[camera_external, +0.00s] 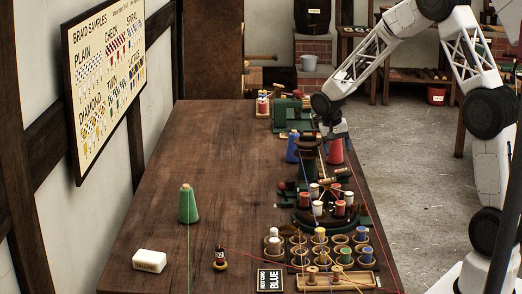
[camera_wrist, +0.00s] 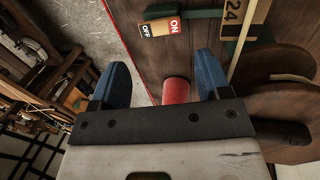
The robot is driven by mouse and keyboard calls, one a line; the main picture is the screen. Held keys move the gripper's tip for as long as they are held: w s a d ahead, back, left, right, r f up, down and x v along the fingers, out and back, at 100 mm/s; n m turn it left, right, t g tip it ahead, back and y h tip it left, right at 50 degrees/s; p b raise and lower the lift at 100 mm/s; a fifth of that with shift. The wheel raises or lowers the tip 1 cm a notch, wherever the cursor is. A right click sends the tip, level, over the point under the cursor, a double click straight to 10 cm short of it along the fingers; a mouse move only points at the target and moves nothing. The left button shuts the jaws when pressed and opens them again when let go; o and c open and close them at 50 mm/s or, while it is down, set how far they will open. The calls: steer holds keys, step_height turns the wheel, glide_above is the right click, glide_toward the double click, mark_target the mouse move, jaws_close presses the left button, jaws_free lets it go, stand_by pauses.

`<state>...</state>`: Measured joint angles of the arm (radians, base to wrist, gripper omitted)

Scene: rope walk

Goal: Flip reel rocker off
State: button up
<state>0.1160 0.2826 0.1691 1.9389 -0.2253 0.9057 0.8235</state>
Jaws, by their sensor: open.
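I cannot tell which half is pressed down. It is mounted by a dark green bar. My gripper (camera_wrist: 162,64) is open, its two blue fingers spread apart with nothing gripped. The rocker lies ahead of the fingertips, apart from them. A red cone (camera_wrist: 177,91) shows between the fingers, nearer the palm. In the external view my gripper (camera_external: 325,137) hangs over the table's right side, and the rocker cannot be made out there.
A carousel with bobbins (camera_external: 325,213) stands in front of my gripper.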

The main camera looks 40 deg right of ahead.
mark_target(343, 169)
steer(key=shift+f, duration=0.15)
steer(key=shift+x, duration=3.75)
steer(key=c, duration=0.6)
steer(key=shift+c, duration=0.2)
steer(key=shift+s, duration=0.1)
steer(key=shift+s+d+t+y, duration=0.15)
steer(key=shift+t+y, duration=0.45)
steer(key=shift+s+d+t+y, duration=0.1)
steer(key=shift+t+y, duration=0.5)
